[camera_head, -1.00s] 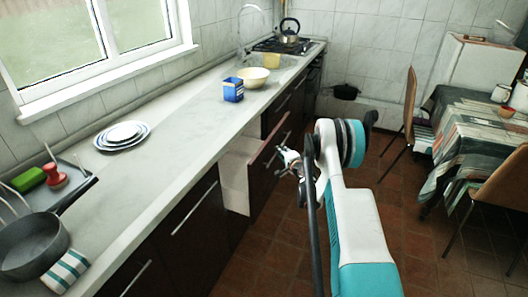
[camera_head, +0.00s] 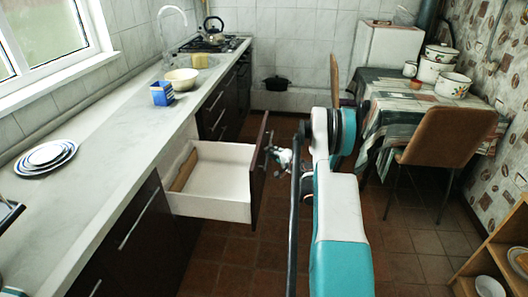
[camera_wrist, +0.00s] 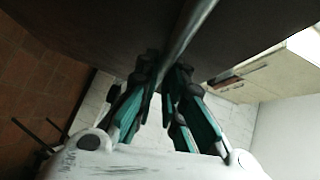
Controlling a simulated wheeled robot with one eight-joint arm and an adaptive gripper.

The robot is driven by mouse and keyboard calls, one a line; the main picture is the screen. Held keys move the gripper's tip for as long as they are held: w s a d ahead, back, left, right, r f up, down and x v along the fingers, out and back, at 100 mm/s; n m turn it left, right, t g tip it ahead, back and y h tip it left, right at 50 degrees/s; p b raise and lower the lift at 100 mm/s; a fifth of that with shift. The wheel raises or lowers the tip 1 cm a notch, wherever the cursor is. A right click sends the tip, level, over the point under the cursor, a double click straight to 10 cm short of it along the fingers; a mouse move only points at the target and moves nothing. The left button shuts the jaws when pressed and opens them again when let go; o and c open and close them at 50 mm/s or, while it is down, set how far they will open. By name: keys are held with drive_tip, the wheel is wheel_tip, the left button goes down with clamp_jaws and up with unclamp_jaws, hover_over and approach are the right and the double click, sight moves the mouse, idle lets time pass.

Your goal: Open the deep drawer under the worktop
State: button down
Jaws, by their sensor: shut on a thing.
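The deep drawer (camera_head: 212,175) under the worktop (camera_head: 110,130) stands pulled far out. Its white inside shows, with a brown wooden-looking piece along the back left. Its dark front (camera_head: 260,170) faces right. My gripper (camera_head: 276,156) is at the outer side of that front. In the wrist view my gripper (camera_wrist: 160,75) is shut on the drawer's metal bar handle (camera_wrist: 185,35), with teal fingers on both sides of it. The dark drawer front (camera_wrist: 90,30) fills the top of that view.
A table (camera_head: 400,95) with a cloth and enamel pots (camera_head: 452,85) stands at the right, with a brown chair (camera_head: 450,135) before it. A wooden shelf (camera_head: 500,250) is at the lower right. Tiled floor (camera_head: 240,265) is free in front of the drawer.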

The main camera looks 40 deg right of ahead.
drive_tip(key=shift+s, duration=0.1)
drive_tip(key=c, duration=1.7)
unclamp_jaws()
drive_tip(key=s, duration=0.4)
drive_tip(key=s+a+r, duration=0.1)
drive_tip(key=s, duration=0.6)
drive_tip(key=shift+s+a+r, duration=0.25)
drive_tip(key=shift+s+r, duration=0.05)
drive_tip(key=shift+s, duration=0.1)
drive_tip(key=shift+w, duration=0.1)
